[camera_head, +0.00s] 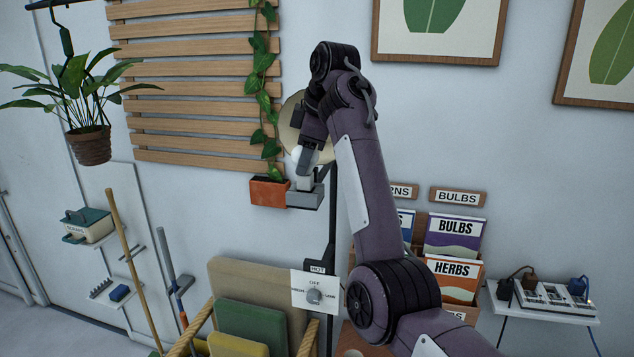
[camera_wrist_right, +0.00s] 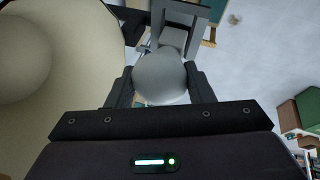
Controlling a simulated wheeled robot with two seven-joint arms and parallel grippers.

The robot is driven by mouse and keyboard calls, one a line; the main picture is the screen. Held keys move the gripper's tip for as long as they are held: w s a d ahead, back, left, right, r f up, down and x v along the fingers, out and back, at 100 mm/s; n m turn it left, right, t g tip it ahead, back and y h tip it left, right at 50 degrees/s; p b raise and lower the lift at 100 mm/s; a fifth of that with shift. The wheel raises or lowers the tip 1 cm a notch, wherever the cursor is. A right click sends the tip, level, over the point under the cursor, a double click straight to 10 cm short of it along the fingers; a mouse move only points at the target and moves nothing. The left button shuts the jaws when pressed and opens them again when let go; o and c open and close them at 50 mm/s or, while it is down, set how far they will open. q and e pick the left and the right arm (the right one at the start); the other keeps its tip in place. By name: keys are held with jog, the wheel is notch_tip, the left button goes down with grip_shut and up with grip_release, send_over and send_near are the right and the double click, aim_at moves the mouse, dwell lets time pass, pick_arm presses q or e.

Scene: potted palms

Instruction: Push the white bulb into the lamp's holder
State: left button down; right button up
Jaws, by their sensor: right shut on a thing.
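My right gripper (camera_head: 306,164) is raised beside the lamp and its fingers are closed around the sides of the white bulb. The bulb's round end shows between the fingers in the right wrist view (camera_wrist_right: 160,77), and its narrower neck points toward the grey holder (camera_wrist_right: 178,12). In the head view the holder (camera_head: 305,199) is a grey bracket just below the gripper. The neck's end looks close to the holder, but I cannot tell how far it is seated. The beige lamp shade (camera_head: 290,126) is behind the gripper. My left gripper is out of view.
The dark lamp post (camera_head: 332,225) runs down to a dial card (camera_head: 314,293). Seed-packet racks (camera_head: 454,238) and a shelf with a power strip (camera_head: 545,298) stand to the right.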

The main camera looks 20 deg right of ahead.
jog(key=shift+f+b, duration=0.8)
jog(key=shift+f, duration=0.6)
jog(key=o, duration=1)
jog(key=shift+o, duration=0.2)
